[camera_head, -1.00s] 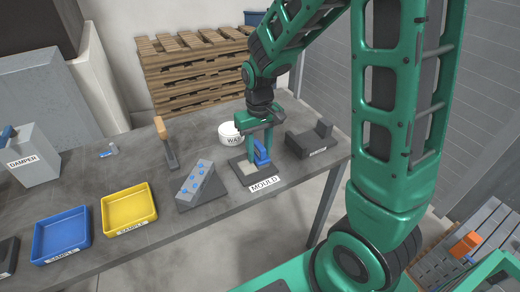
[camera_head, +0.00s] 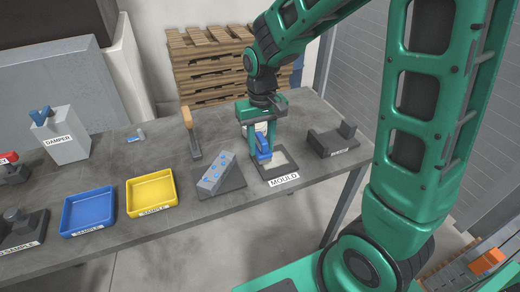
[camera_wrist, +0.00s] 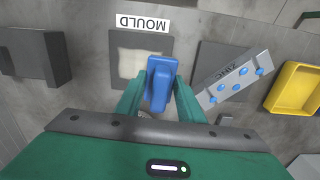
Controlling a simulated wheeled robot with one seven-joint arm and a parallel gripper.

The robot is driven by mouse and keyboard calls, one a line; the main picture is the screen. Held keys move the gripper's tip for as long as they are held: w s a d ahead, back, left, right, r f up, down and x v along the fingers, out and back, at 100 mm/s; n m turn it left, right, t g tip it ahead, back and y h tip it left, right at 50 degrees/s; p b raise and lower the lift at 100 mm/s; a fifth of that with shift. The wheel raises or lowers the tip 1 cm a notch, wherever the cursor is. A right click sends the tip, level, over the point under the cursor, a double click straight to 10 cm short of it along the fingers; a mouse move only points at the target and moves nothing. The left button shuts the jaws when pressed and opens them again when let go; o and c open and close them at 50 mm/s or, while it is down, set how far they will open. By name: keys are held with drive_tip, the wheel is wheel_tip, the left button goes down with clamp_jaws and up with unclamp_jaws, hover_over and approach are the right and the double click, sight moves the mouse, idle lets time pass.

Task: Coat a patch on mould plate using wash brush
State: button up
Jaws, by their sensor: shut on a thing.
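My gripper (camera_head: 262,140) is shut on the blue wash brush (camera_head: 264,150), which points down over the mould plate. The mould plate (camera_head: 268,173) is a dark flat square on the bench with a MOULD label at its front edge. A cream patch (camera_head: 285,159) shows on the plate, right of the brush. In the wrist view the brush (camera_wrist: 161,82) stands between my fingers and overlaps the right edge of the cream patch (camera_wrist: 136,63). I cannot tell whether its tip touches the plate. The white wash pot (camera_head: 262,127) is mostly hidden behind my gripper.
A grey ZINC block (camera_head: 216,173) with blue dots leans on a dark plate left of the mould. A dark cradle (camera_head: 331,140) stands right. Yellow (camera_head: 151,207) and blue (camera_head: 75,222) sample trays lie left. A wooden-handled tool (camera_head: 188,120) lies behind.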

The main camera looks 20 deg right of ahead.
sight(262, 138)
drive_tip(key=shift+r, duration=2.45)
drive_tip(key=shift+s, duration=0.1)
